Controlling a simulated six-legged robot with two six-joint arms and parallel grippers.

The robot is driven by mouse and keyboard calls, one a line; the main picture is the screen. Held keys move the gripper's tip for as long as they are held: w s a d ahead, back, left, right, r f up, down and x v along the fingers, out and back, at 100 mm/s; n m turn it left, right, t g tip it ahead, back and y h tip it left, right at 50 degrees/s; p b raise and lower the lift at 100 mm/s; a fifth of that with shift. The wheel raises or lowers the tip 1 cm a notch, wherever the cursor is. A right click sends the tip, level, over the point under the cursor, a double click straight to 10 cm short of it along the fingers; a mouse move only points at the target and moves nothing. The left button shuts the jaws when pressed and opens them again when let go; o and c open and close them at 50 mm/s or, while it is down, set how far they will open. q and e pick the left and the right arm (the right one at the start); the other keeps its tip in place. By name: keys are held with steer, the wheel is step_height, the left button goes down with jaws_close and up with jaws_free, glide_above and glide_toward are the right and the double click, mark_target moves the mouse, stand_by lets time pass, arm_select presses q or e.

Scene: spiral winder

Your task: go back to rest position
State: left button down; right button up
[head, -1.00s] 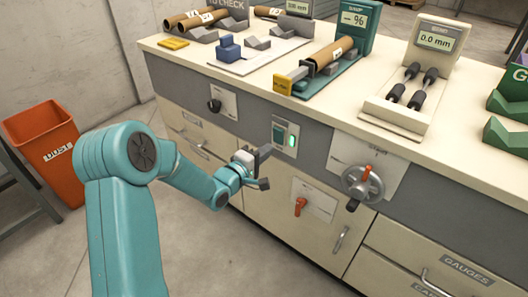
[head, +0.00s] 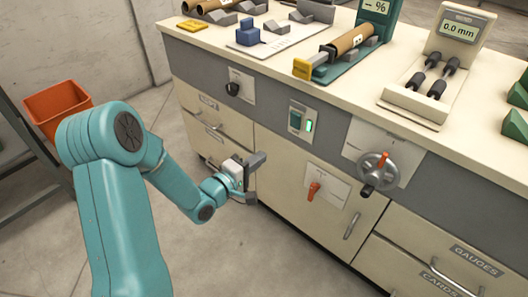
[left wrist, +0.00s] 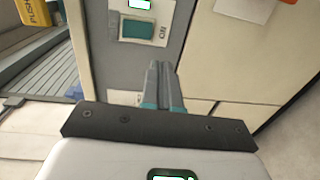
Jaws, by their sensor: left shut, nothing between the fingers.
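My left gripper (head: 252,178) hangs in front of the cabinet's lower doors in the head view, below the switch panel. In the left wrist view its two fingers (left wrist: 160,85) are together with nothing between them. It appears apart from the cabinet front. The switch panel (head: 301,121) has a lit green part and also shows in the left wrist view (left wrist: 138,22). My right gripper is not in view.
The cream bench (head: 250,62) carries a tube on a teal stand (head: 347,42) and a gauge reading 0.0 mm (head: 460,27). An orange bin (head: 57,107) stands left. Floor between is clear.

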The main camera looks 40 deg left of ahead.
arm_select(q)
steer(key=shift+s, duration=0.15)
stand_by(0.4)
steer(key=s+d+f+m+g+h, duration=0.1)
steer(key=d+f+m+g+h, duration=0.15)
steer(key=d+f, duration=0.6)
steer(key=s+d+f+m+g+h, duration=0.1)
steer(key=d+f+g, duration=0.4)
steer(key=d, duration=0.6)
steer(key=s+d+f+m+g, duration=0.2)
steer(key=s+f+m+g, duration=0.35)
steer(key=s, duration=0.35)
steer(key=s+d+f+m+g, duration=0.1)
steer(key=s+f+m+g, duration=0.3)
steer(key=s+f+m, duration=0.45)
step_height(320, 180, up, 25)
steer(key=n+p, duration=0.2)
steer(key=p, duration=2.1)
steer(key=shift+s+f+y, duration=0.2)
steer(key=shift+s+y, duration=0.25)
steer(key=shift+d+n, duration=0.1)
steer(key=shift+n, duration=0.15)
